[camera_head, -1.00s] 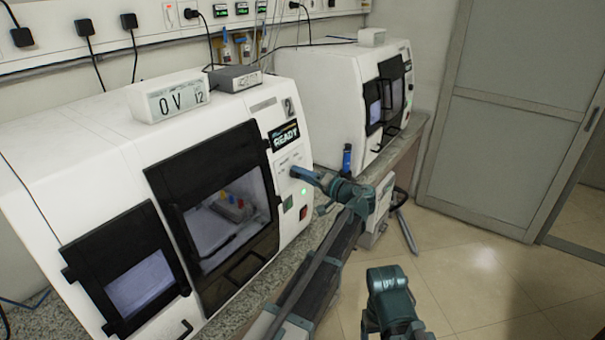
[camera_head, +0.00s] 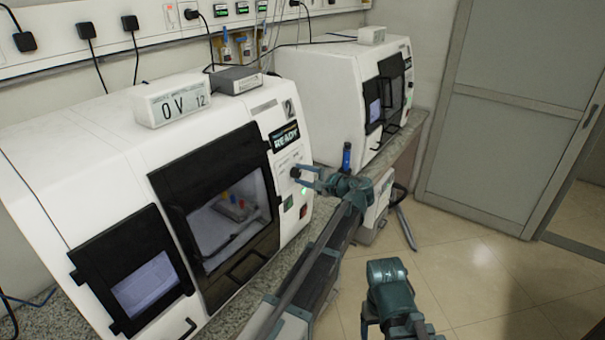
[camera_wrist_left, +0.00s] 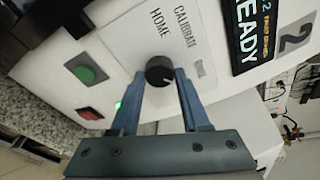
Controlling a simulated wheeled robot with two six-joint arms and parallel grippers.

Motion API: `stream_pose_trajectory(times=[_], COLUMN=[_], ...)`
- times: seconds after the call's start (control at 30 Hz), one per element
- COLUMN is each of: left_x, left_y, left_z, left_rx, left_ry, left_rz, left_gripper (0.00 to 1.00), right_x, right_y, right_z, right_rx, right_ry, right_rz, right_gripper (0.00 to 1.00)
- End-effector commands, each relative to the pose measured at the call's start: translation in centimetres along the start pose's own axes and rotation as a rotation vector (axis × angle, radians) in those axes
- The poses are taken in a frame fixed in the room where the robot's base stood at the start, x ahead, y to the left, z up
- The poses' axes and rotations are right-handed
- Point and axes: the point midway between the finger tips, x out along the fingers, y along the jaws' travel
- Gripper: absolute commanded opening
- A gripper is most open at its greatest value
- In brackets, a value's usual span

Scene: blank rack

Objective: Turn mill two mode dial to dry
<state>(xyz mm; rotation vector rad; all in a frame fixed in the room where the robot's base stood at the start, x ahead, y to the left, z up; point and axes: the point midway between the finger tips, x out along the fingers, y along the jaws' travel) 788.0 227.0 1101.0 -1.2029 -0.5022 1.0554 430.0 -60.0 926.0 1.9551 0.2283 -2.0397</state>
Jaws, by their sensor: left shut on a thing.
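The mode dial (camera_head: 295,172) is a round black knob on the white front panel of mill two (camera_head: 120,135). My left gripper (camera_head: 303,176) is at the panel. In the left wrist view its blue fingers (camera_wrist_left: 161,78) are shut on the dial, one on each side. A teal part of my right arm shows at the bottom right; its fingers cannot be seen.
A green button (camera_wrist_left: 87,74) and a red button (camera_wrist_left: 89,114) sit beside the dial. A READY display (camera_head: 285,136) is above it. A second white mill (camera_head: 320,85) and a blue bottle (camera_head: 346,157) stand behind my left arm. The floor to the right is clear.

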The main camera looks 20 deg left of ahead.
Motion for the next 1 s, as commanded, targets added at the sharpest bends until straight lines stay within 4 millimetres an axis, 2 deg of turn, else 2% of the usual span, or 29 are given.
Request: stream_pose_trajectory(times=[0.4,0.93,0.97,1.0], left_x=[-0.04,-0.04,-0.05,-0.04], left_y=[0.0,0.06,0.06,0.06], left_z=[-0.07,-0.06,-0.05,-0.05], left_rx=[0.149,0.166,0.166,0.166], left_ry=[0.002,0.002,0.002,0.001], left_rz=[0.024,0.028,0.028,0.028], left_gripper=[0.0,0.0,0.51,0.58], right_x=[-0.47,-0.49,-0.49,-0.49], right_y=[0.04,0.05,0.05,0.05], right_z=[0.03,0.03,0.03,0.03], right_rx=[0.0,0.0,0.0,0.0], right_ry=[0.0,0.0,0.0,0.0], right_rz=[0.0,0.0,0.0,0.0], right_gripper=[0.75,0.75,0.75,0.75])
